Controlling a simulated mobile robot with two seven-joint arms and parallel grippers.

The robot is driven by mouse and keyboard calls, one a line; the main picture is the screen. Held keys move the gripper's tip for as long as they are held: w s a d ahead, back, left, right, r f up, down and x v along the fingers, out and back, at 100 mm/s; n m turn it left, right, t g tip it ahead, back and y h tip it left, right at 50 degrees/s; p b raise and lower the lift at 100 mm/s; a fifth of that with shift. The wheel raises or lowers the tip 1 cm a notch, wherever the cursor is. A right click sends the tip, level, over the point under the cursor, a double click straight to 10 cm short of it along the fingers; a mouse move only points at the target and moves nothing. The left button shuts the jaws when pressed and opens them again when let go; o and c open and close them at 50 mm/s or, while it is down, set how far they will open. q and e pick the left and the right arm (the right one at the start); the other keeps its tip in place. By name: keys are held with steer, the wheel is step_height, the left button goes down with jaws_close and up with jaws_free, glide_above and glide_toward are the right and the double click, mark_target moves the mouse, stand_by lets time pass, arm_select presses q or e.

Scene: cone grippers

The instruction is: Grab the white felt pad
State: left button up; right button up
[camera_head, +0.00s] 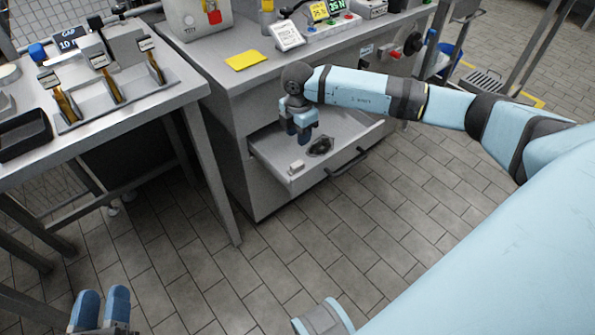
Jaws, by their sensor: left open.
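A small white block, which looks like the white felt pad (297,166), lies at the front left corner of the open drawer (366,136). My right gripper (303,138) points down over the drawer, above and slightly behind the pad and apart from it. My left gripper (101,300) is at the bottom left, low over the floor. It is open, with its two blue fingers apart and nothing between them, far from the drawer.
A dark round object (320,147) lies in the drawer beside the pad. A yellow cloth (246,60) lies on the cabinet top above. A side table at left carries a black tray (22,138) and a rack of brass-coloured pieces (112,88). The tiled floor in front is clear.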

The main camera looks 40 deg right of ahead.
steer(key=b, duration=0.2)
glide_above(297, 164)
step_height(297, 164, down, 7)
steer(key=shift+s+d+r, duration=0.1)
steer(key=shift+r, duration=0.05)
steer(key=shift+f, duration=0.55)
step_height(297, 164, down, 5)
steer(key=shift+f+b, duration=0.1)
steer(key=shift+b, duration=1.15)
arm_select(q)
steer(key=shift+d+f+m+h, duration=0.3)
steer(key=shift+d+f+h, duration=0.4)
steer(key=shift+f, duration=0.15)
arm_select(e)
steer(key=c, duration=0.7)
